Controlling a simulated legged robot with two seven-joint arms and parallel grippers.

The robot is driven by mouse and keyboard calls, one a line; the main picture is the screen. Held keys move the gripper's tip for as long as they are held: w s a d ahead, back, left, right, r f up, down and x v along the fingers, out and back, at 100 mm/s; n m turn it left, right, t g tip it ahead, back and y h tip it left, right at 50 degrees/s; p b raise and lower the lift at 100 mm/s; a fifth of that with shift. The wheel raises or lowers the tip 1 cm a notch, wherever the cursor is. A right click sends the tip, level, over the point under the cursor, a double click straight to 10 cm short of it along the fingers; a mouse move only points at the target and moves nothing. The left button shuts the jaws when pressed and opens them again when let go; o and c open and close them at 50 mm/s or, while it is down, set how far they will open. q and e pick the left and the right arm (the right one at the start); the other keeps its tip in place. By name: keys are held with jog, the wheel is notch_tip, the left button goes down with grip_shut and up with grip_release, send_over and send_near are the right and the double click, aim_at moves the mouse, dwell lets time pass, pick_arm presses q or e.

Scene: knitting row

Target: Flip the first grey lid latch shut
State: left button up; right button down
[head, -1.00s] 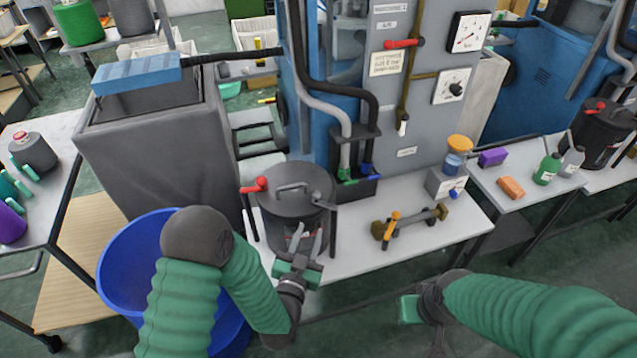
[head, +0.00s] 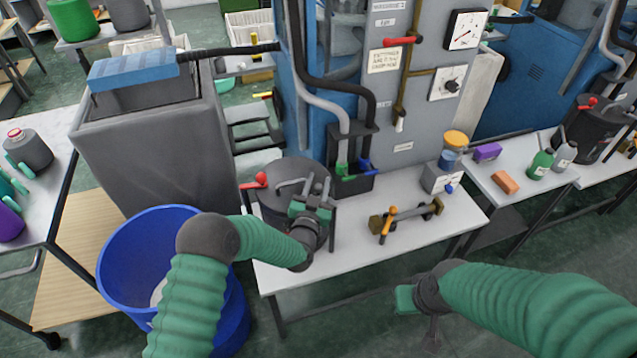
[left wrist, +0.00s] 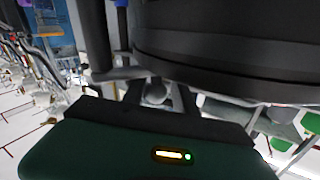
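The dark pot (head: 272,205) with a grey lid handle (head: 288,186) stands on the white table. A red-handled lever (head: 257,181) is at its left rim. My left gripper (head: 318,184) is at the pot's right front, its two grey fingers apart and up at lid height. In the left wrist view the pot's dark side and rim (left wrist: 230,45) fill the upper right. A small grey rounded knob (left wrist: 155,92), possibly a latch end, shows between the fingers; I cannot tell if they touch it. My right gripper (head: 420,308) hangs low in front of the table, fingers unclear.
A brass-and-grey fitting with an orange handle (head: 405,220) lies right of the pot on the table (head: 350,250). A hose bin (head: 352,183) and grey machine panel (head: 400,110) stand behind. A blue tub (head: 125,250) is at the left.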

pick_arm(q)
jog(key=shift+a, duration=0.1)
jog(key=shift+d, duration=0.3)
grip_shut()
jog(key=shift+w+a, duration=0.1)
jog(key=h+b, duration=0.1)
jog(key=m+h+b, duration=0.2)
jog(key=shift+w+d+g, duration=0.25)
jog(key=shift+d+g, duration=0.05)
jog(key=shift+g, duration=0.1)
jog(key=shift+d+r+m+h+b, duration=0.15)
jog(key=shift+r+m+h+b, duration=0.1)
jog(key=shift+m+h+b, duration=0.3)
jog(key=shift+g, duration=0.3)
jog(key=shift+w+d, duration=0.1)
